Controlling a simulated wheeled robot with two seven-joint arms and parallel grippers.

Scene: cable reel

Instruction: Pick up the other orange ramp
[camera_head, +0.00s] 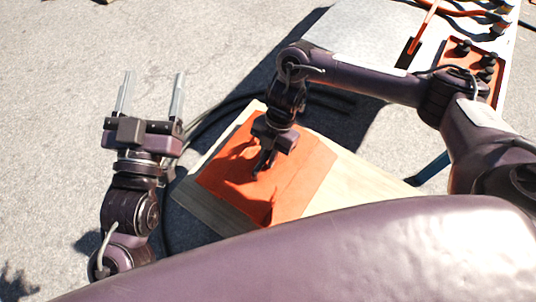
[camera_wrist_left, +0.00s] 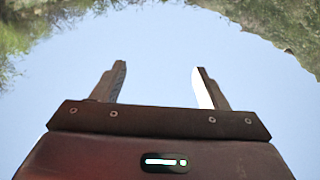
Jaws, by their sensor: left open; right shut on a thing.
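An orange ramp (camera_head: 312,176) lies on a light wooden board in the head view. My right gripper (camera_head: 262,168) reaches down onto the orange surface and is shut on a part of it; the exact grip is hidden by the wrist. Any border between two ramps is hard to make out. My left gripper (camera_head: 150,92) is open and empty, off to the left of the board, with its fingers pointing to the top of the picture. In the left wrist view, the open fingers (camera_wrist_left: 162,85) have only sky and greenery beyond them.
The wooden board (camera_head: 360,185) stands on grey pavement (camera_head: 60,90). A black cable (camera_head: 225,105) runs behind and beside the board. A pale metal surface (camera_head: 365,35) with orange cables and an orange panel (camera_head: 482,62) is at the upper right. The pavement at left is clear.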

